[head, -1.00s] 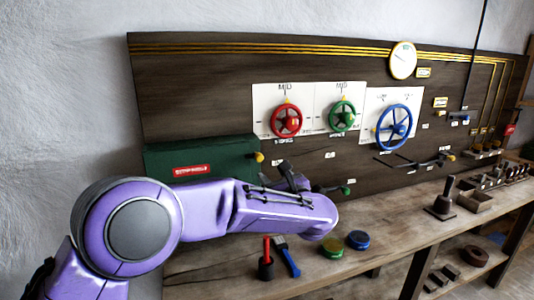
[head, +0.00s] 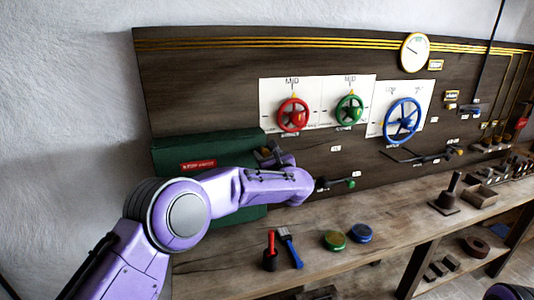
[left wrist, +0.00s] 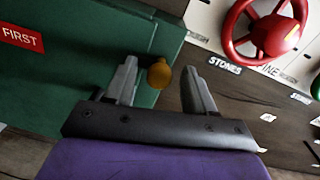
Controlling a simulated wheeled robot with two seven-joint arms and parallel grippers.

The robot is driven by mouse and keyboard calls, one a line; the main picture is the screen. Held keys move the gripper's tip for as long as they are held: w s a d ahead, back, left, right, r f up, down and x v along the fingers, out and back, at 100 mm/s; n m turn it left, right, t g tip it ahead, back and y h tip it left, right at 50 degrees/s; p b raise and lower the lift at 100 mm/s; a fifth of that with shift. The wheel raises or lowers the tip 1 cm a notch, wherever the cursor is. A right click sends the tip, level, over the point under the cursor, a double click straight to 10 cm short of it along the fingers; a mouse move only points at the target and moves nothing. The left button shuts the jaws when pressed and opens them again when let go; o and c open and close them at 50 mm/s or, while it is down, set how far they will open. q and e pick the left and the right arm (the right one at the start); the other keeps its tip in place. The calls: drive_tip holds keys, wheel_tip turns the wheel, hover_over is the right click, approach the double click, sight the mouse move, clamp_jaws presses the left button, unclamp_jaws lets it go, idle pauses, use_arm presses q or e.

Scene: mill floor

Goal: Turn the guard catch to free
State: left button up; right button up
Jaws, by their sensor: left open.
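The guard is a dark green box (head: 205,147) at the left of the board, with a red label (head: 199,165). The catch shows as a round yellow-orange knob (left wrist: 159,76) near the box's right edge in the left wrist view. In the head view my gripper mostly hides it. My left gripper (head: 270,153) is open at the box's right end. In the left wrist view its two fingers stand on either side of the knob, with gaps visible; I cannot tell how deep the knob sits between them. My right gripper is not in view.
Red (head: 293,115), green (head: 349,109) and blue (head: 403,121) handwheels are right of the guard. A green-tipped lever (head: 350,183) sticks out close to my left forearm. The bench below holds a red-handled tool (head: 270,252), a blue brush (head: 290,247) and two round tins (head: 335,240).

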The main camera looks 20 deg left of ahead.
use_arm(q)
drive_tip(key=shift+f, duration=0.1)
clamp_jaws()
drive_tip(key=shift+f+m+b, duration=0.2)
drive_tip(key=shift+m+b, duration=0.3)
drive_tip(key=shift+b, duration=0.15)
drive_tip(key=shift+m+b, duration=1)
drive_tip(key=shift+b, duration=0.1)
drive_tip(key=m+b, duration=0.2)
drive_tip(key=m, duration=0.2)
drive_tip(key=shift+w, duration=0.1)
drive_tip(key=m, duration=0.2)
drive_tip(key=shift+m+t, duration=0.3)
drive_tip(key=shift+m, duration=0.1)
drive_tip(key=m, duration=0.2)
drive_tip(key=shift+m, duration=0.4)
drive_tip(key=m, duration=0.6)
drive_tip(key=shift+t+p, duration=0.35)
drive_tip(key=shift+t, duration=0.05)
